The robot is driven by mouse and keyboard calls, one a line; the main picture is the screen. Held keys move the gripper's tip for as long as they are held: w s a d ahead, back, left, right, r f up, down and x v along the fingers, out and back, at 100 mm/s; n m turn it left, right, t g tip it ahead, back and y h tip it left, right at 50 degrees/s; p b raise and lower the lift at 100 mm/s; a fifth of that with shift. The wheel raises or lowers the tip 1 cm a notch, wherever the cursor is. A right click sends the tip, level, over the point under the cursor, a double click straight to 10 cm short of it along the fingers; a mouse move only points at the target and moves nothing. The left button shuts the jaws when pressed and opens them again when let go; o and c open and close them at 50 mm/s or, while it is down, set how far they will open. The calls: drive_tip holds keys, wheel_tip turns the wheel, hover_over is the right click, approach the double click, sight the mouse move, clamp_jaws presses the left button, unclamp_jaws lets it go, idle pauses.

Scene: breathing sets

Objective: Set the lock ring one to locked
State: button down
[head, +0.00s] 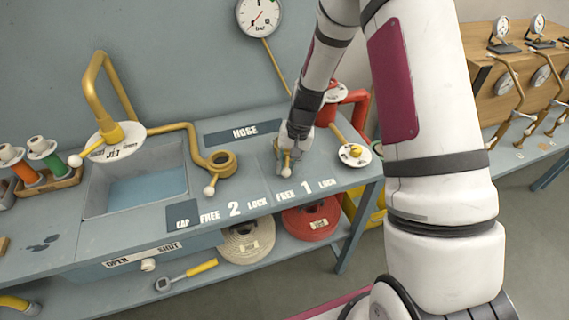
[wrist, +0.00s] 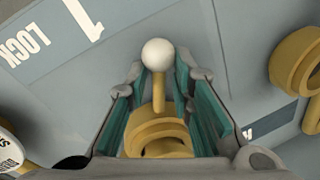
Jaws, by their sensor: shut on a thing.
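Lock ring one is a yellow ring (wrist: 158,132) with a short handle ending in a white ball (wrist: 158,54). In the wrist view the handle stands between the teal-padded fingers of my gripper (wrist: 160,92), which is shut on the ring's handle. In the head view my gripper (head: 288,160) points down over the ring and hides most of it. The white ball points toward the bench front, nearer the FREE mark (head: 285,196) than the LOCK mark (head: 327,183) of number 1 (head: 305,187). The wrist view also shows the LOCK mark (wrist: 25,42).
Lock ring two (head: 222,160) is left of my gripper, its handle toward FREE. A sink (head: 140,190) with a yellow spout is at the left. Hose coils lie on the shelf below.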

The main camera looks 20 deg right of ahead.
drive_tip(key=shift+s+d+n, duration=0.25)
drive_tip(key=shift+d+n, duration=0.75)
drive_tip(key=shift+n, duration=0.2)
drive_tip(key=d+n+b, duration=0.1)
drive_tip(key=d+n, duration=0.1)
drive_tip(key=shift+s+n+g, duration=0.1)
drive_tip(key=shift+n+g, duration=0.3)
drive_tip(key=shift+w+d+n+g+b, duration=0.15)
drive_tip(key=shift+w+d+n+b, duration=0.05)
drive_tip(key=shift+d+n, duration=0.55)
drive_tip(key=shift+w+d+n+g+b, duration=0.2)
drive_tip(key=shift+d+n, duration=0.3)
drive_tip(key=shift+n, duration=0.5)
drive_tip(key=shift+w+d+n+g+b, duration=0.15)
drive_tip(key=shift+d+n+b, duration=0.05)
drive_tip(key=shift+d+n, duration=0.55)
drive_tip(key=c, duration=1.3)
unclamp_jaws()
drive_tip(key=shift+c, duration=0.2)
drive_tip(key=shift+a, duration=0.1)
wheel_tip(320, 180, up, 12)
drive_tip(key=w+d, duration=0.1)
drive_tip(key=d, duration=0.1)
drive_tip(key=shift+f, duration=0.1)
